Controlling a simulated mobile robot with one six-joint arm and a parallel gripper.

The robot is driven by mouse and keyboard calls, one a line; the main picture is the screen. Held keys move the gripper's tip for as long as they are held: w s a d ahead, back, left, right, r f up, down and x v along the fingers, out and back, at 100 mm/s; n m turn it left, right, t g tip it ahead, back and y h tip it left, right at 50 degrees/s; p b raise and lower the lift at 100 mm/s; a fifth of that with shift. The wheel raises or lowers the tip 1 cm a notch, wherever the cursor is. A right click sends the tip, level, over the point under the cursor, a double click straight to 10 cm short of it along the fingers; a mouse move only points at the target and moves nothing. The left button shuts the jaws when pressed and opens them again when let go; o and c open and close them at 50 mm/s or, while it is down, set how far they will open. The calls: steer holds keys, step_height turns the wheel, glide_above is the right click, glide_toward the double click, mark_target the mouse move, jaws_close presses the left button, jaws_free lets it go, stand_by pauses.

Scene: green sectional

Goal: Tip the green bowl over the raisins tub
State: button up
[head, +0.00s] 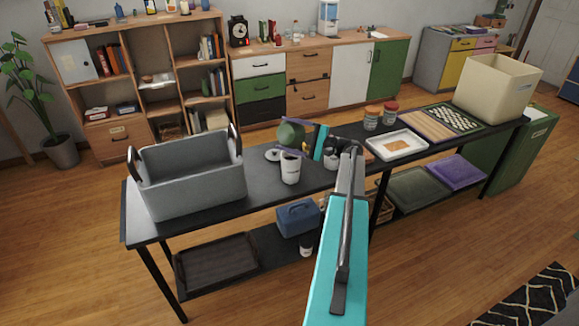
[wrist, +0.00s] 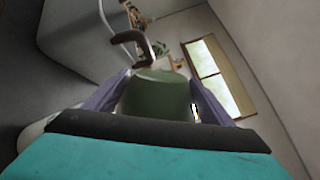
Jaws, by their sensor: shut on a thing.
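The green bowl (head: 291,134) is held up over the black table, tilted on its side. My gripper (head: 288,136) is shut on it, with one purple finger on each side. In the wrist view the bowl (wrist: 157,97) sits between the two purple fingers (wrist: 155,97). A white tub (head: 290,170) with a dark mark stands upright on the table just below the bowl. It looks like the raisins tub, but its label is too small to read. The bowl's inside and any contents are hidden.
A grey crate (head: 193,187) with dark handles stands left of the tub. A white round dish (head: 272,155) lies behind the tub.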

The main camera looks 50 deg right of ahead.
mark_target(284, 144)
steer(key=shift+s+a+n+b, duration=0.35)
steer(key=shift+a+n+b, duration=0.4)
steer(key=shift+n+b, duration=0.75)
steer(key=shift+a+r+b, duration=0.15)
steer(key=shift+r+b, duration=0.1)
steer(key=shift+b, duration=0.35)
steer(key=n+b, duration=0.1)
steer(key=b, duration=0.1)
steer(key=a+r+n+b, duration=0.1)
steer(key=shift+s+a+n+g+b, duration=0.15)
steer(key=shift+s+n+g+b, duration=0.15)
steer(key=shift+g+b, duration=0.1)
steer(key=shift+s+a+r+n+h+b, duration=0.15)
steer(key=shift+a+r+n+b, duration=0.35)
steer(key=shift+n+b, duration=0.35)
steer(key=shift+s+a+r+n+h+b, duration=0.15)
steer(key=shift+a+r+n+b, duration=0.1)
steer(key=shift+r+n+b, duration=0.45)
steer(key=shift+a+f+n+b, duration=0.15)
steer(key=shift+n+b, duration=0.1)
steer(key=shift+b, duration=0.3)
